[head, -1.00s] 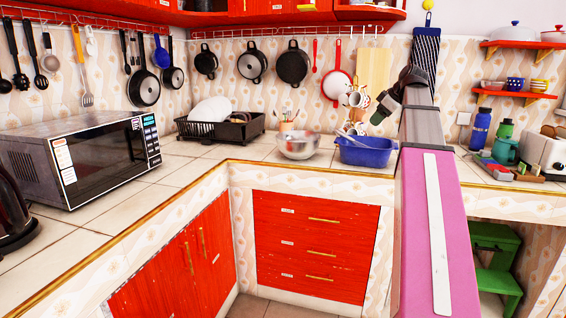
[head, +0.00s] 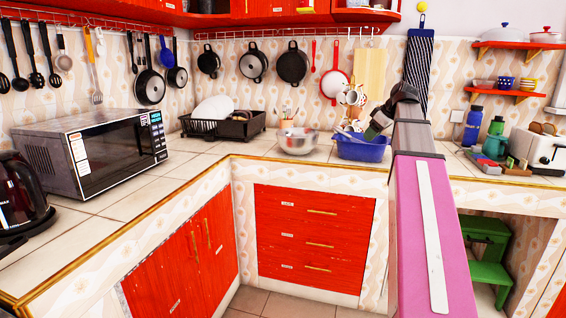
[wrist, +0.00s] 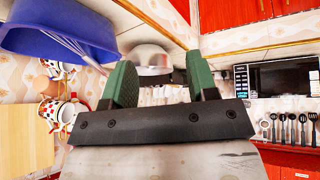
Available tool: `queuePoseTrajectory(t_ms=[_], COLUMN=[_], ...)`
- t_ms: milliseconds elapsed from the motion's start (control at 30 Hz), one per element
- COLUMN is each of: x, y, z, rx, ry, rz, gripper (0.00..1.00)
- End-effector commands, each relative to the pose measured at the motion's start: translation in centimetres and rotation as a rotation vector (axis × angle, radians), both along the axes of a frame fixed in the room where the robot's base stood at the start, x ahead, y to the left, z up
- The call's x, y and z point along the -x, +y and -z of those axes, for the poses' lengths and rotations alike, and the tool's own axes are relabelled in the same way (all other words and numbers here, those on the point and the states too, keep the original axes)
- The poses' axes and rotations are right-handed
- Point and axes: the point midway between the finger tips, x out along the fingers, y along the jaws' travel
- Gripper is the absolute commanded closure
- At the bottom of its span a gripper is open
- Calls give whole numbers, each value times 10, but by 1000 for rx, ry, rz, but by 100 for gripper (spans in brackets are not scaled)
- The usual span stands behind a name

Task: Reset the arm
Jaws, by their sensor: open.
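My gripper (wrist: 160,78) shows in the wrist view with its two green fingers apart and nothing between them. In the head view, my gripper (head: 375,128) is small and partly hidden by its own arm, in front of the blue tub (head: 362,150). The blue tub also fills the upper left of the wrist view (wrist: 60,28). The arm reaches forward over the counter. Black pans (head: 292,64) and a red pan (head: 336,84) hang on the back wall. More dark pans (head: 150,86) hang at the left.
A metal bowl (head: 297,141) stands left of the tub. A dish rack (head: 222,125), a microwave (head: 95,150) and a kettle (head: 22,195) are on the counter. Bottles (head: 473,126) and a toaster (head: 545,150) stand at the right. The left counter's front strip is clear.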

Motion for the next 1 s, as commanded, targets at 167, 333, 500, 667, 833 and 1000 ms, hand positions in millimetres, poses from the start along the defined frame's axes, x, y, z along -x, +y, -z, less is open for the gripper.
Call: queuePoseTrajectory(t_ms=[167,333,500,667,833,1000], x=[1,4,13,28,49,75], y=[10,25,44,61,78,95], z=[41,98,165,226,286,342], rx=[-10,-18,-16,-4,15,43], ry=[56,135,226,303,378,440], rz=[57,143,250,349,451,550], gripper=[47,47,47,47,47,47])
